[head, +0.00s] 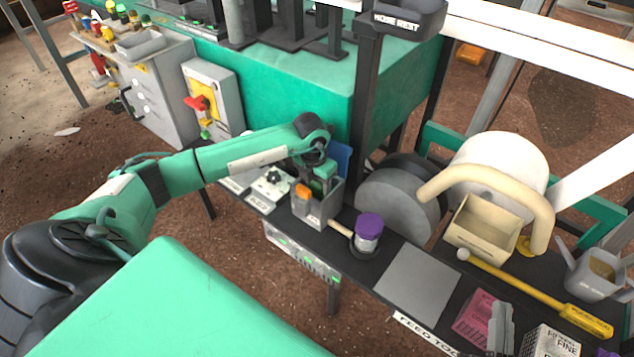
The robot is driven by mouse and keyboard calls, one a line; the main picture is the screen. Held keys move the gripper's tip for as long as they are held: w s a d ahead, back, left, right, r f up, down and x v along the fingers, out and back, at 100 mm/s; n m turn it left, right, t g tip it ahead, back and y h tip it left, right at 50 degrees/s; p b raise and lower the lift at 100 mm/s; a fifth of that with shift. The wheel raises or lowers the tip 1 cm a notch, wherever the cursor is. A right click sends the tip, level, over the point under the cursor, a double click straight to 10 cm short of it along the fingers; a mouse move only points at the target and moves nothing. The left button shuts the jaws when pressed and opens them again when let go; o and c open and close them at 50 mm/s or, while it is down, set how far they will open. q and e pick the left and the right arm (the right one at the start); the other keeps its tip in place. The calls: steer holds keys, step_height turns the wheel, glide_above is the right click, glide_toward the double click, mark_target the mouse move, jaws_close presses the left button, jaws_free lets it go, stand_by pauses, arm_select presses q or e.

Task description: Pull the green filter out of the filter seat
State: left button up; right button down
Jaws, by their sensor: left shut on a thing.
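A grey open-topped box (318,212), which looks like the filter seat, stands on the dark bench in the middle of the head view. My left gripper (322,178) points down into its top and is shut on a small green piece, which looks like the green filter. The jaws and the box walls hide most of this piece, so I cannot tell how deep it sits. An orange piece (302,191) shows at the left of the box's opening. My right gripper is not in view.
A purple-lidded jar (368,230) stands close to the right of the box. A white device (271,183) is on the left. A dark post (366,110) rises behind. A bare grey plate (417,282), beige tray (482,232) and yellow-handled tool (540,295) lie further right.

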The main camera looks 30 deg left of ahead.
arm_select(q)
steer(key=shift+r+p, duration=0.65)
steer(key=shift+r, duration=0.2)
stand_by(0.8)
step_height(320, 180, up, 8)
steer(key=p, duration=0.5)
steer(key=shift+f, duration=0.25)
stand_by(1.4)
steer(key=shift+r, duration=0.2)
steer(key=shift+r+p, duration=1.15)
steer(key=shift+r, duration=0.3)
